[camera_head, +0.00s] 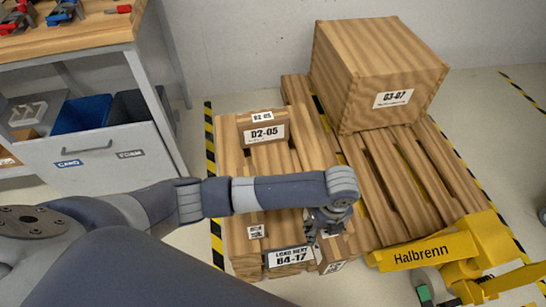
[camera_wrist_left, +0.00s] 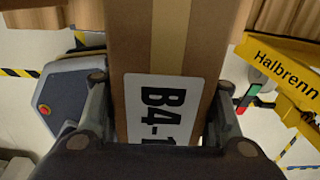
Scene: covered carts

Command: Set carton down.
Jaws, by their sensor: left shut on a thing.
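My left gripper (camera_head: 325,222) is shut on a brown carton (camera_head: 333,254) at the front right corner of the left wooden pallet (camera_head: 237,190). In the left wrist view the carton (camera_wrist_left: 193,35) sits between both fingers (camera_wrist_left: 160,92), with a tape strip and a white label reading "B4-1", the rest hidden. A "LOAD HERE B4-17" sign (camera_head: 289,257) is on the pallet's front edge, just left of the carton. I cannot tell whether the carton touches the pallet. My right gripper is not in view.
A box labelled D2-05 (camera_head: 264,134) stands at the pallet's back. A large wooden crate, G3-07 (camera_head: 375,75), stands on the right pallet (camera_head: 400,180). A yellow Halbrenn truck (camera_head: 430,251) is at front right. A workbench (camera_head: 80,35) with bins is at left.

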